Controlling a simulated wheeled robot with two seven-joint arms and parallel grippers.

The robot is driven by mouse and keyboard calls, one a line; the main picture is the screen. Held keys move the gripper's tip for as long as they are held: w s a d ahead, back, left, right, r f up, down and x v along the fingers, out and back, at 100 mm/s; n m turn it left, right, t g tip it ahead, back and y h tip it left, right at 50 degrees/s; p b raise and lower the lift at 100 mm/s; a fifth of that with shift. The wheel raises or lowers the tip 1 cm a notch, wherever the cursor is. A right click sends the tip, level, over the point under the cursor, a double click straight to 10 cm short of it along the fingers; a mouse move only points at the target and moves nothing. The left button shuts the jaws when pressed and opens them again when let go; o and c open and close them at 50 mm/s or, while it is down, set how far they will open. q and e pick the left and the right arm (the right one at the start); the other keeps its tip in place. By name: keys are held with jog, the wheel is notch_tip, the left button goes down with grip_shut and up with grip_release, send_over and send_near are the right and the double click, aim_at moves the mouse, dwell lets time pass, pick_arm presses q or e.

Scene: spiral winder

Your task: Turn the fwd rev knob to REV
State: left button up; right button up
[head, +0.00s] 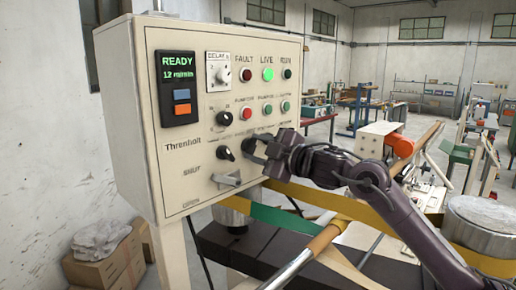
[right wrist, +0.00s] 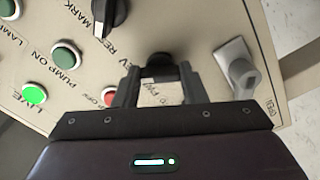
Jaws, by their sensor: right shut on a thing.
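The fwd rev knob (right wrist: 160,66) is a dark knob on the beige control panel (head: 140,100). In the right wrist view it sits between my two fingertips, with part of a label reading "FW" beside it and "REV" to its left. My right gripper (head: 252,147) is at the panel's lower right in the head view, shut on this knob; it also shows in the right wrist view (right wrist: 160,85). The gripper hides most of the knob in the head view, and I cannot tell where its pointer is set. My left gripper is not in view.
A black knob (head: 225,153) is left of my gripper, and a grey lever (head: 227,180) is below. A red button (head: 246,113) and a lit green lamp (head: 268,74) are above. Yellow belts (head: 310,197) and a machine stand below right.

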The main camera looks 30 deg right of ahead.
jog(key=shift+f+m, duration=0.1)
jog(key=shift+m, duration=0.3)
jog(key=o, duration=1)
jog(key=shift+s, duration=0.1)
jog(key=b+v, duration=0.5)
jog(key=v, duration=0.2)
jog(key=shift+s, duration=0.25)
jog(key=shift+d, duration=0.15)
